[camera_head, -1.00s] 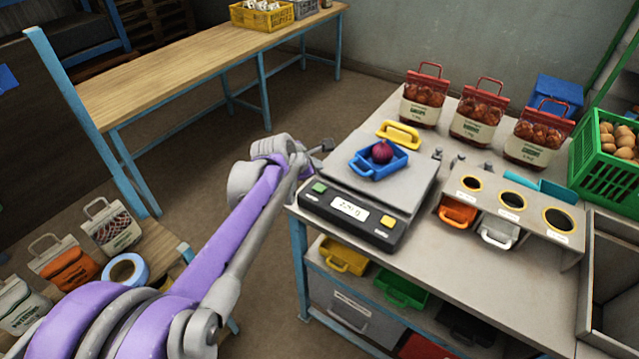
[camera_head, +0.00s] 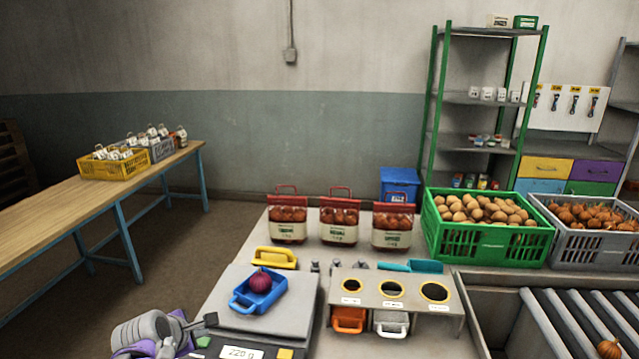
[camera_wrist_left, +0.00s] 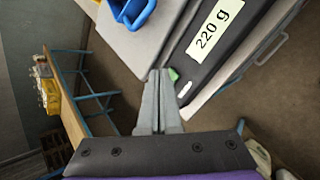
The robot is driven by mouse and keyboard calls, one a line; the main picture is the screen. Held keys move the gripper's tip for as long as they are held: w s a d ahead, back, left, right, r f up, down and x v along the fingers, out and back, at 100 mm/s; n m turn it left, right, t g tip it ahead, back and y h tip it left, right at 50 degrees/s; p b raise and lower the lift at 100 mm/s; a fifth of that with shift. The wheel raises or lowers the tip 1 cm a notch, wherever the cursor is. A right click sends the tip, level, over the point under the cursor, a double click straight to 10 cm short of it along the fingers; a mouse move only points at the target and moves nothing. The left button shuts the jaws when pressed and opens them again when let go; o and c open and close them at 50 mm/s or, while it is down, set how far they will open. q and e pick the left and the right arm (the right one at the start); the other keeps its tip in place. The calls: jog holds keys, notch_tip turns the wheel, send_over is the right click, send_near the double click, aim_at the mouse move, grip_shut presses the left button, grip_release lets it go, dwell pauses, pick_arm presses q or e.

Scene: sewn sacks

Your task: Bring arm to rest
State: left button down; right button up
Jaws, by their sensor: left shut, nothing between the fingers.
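My left arm shows at the bottom left of the head view, with its left gripper (camera_head: 207,322) beside the left edge of the scale (camera_head: 290,316). In the left wrist view the two grey fingers (camera_wrist_left: 160,76) are together and hold nothing. The scale's display reads 220 g. A blue scoop-like tray (camera_head: 268,298) with a red onion (camera_head: 261,279) in it sits on the scale plate. The tray also shows at the top of the left wrist view (camera_wrist_left: 131,10). My right gripper is not in view.
Three sewn sacks (camera_head: 340,222) stand behind a yellow scoop (camera_head: 275,258) and a holed stand (camera_head: 398,290). A green crate (camera_head: 490,246) and a grey crate (camera_head: 590,250) are to the right. A wooden table (camera_head: 60,205) stands left, with open floor between.

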pick_arm(q)
jog(key=s+d+f+m+g, duration=0.1)
jog(key=s+d+f+m, duration=0.2)
jog(key=s+m, duration=0.5)
jog(key=s+d+f+m+g, duration=0.1)
jog(key=s+d+f+m, duration=0.2)
jog(key=s+d+m, duration=0.2)
jog(key=s+d+f+m+g, duration=0.1)
jog(key=s+d+m, duration=0.3)
jog(key=s+m, duration=0.6)
jog(key=shift+s+f+m, duration=0.4)
jog(key=shift+s+f, duration=0.05)
jog(key=shift+f, duration=0.45)
